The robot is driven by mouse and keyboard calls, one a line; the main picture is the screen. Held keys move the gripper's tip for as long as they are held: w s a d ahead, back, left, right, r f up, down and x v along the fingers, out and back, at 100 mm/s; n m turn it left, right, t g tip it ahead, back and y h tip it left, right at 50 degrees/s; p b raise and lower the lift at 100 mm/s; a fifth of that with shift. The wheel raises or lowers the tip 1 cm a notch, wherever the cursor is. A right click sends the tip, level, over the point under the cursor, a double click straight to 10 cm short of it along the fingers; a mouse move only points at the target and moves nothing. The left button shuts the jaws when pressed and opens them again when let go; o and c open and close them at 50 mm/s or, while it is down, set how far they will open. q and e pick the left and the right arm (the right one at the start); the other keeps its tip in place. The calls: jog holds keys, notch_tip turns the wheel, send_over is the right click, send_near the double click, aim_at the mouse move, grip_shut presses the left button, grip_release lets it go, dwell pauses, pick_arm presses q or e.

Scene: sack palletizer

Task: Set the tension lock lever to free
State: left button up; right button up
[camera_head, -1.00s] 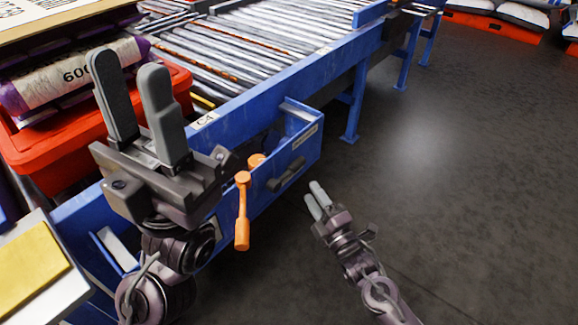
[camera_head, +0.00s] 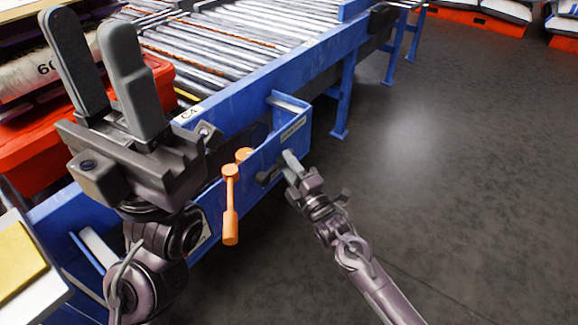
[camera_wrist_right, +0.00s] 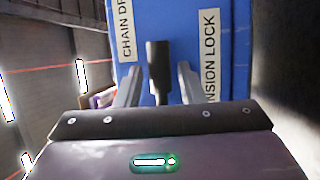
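The dark tension lock lever (camera_wrist_right: 158,72) shows in the right wrist view, between my right gripper's fingers, on a blue panel with a "...NSION LOCK" label (camera_wrist_right: 209,55). In the head view the dark handle (camera_head: 268,176) is partly hidden by my right gripper (camera_head: 291,160), which is at the blue box. My right gripper (camera_wrist_right: 160,85) is open, with small gaps between lever and fingers; contact cannot be told. My left gripper (camera_head: 92,45) is open and empty, raised in front of the conveyor.
An orange lever (camera_head: 231,205) hangs from the blue box (camera_head: 293,133) just left of my right gripper. The roller conveyor (camera_head: 245,40) runs behind. A red crate (camera_head: 30,150) and a yellow-topped surface (camera_head: 18,263) are at left. The floor at right is clear.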

grip_shut()
jog(key=shift+r, duration=0.1)
notch_tip(320, 180, up, 2)
jog(key=n+y, duration=0.1)
jog(key=n, duration=0.3)
jog(key=shift+y, duration=0.4)
jog(key=n, duration=0.1)
jog(key=r+n+y, duration=0.1)
jog(key=n, duration=0.1)
jog(key=r+n+y, duration=0.1)
jog(key=n, duration=0.1)
jog(key=shift+s+a, duration=0.3)
jog(key=shift+s, duration=0.1)
jog(key=shift+s+a+r+n+g+y, duration=0.55)
jog(key=shift+n+g+y, duration=0.45)
jog(key=shift+n, duration=1.3)
jog(key=shift+s+a+r+n+g+y, duration=0.35)
jog(key=shift+s+r+n+g+y, duration=0.5)
jog(key=shift+n, duration=1.45)
jog(key=shift+s+a+r+n+g+y, duration=0.4)
jog(key=shift+n+g+y, duration=0.75)
jog(key=shift+n, duration=1.15)
jog(key=shift+s+a+f, duration=0.1)
jog(key=shift+s+f, duration=0.05)
jog(key=shift+o, duration=1.3)
grip_release()
